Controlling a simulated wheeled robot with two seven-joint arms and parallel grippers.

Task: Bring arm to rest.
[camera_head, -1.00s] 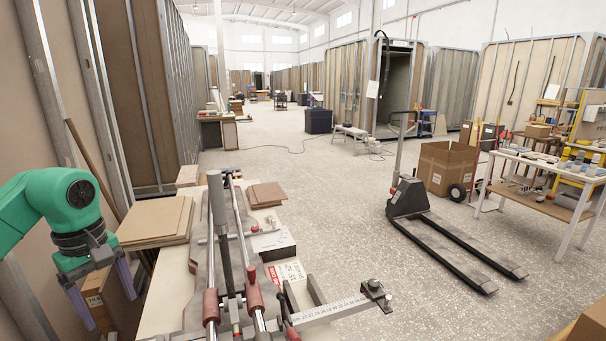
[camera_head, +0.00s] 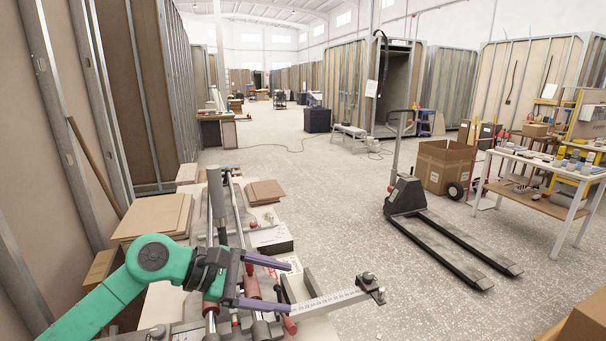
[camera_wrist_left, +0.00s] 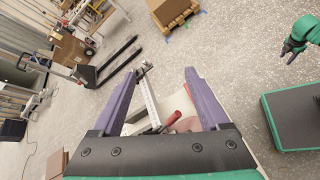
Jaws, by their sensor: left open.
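My left gripper (camera_head: 291,287) reaches in from the left of the head view, over the workbench with the cutting tool. Its two purple fingers are spread apart and point right. Nothing is between them that I can see as held. In the left wrist view the same open fingers (camera_wrist_left: 160,76) frame the ruler and a red handle beyond them. What seems to be my right gripper (camera_wrist_left: 292,50) shows small at the upper right of that view, over the floor; its finger opening is too small to judge. It is not seen in the head view.
The cutting tool with its metal ruler (camera_head: 330,301) lies under and beside my left gripper. Brown boards (camera_head: 153,217) are stacked at the bench's left. A pallet jack (camera_head: 408,196) stands right on open floor. A white table (camera_head: 540,179) stands farther right.

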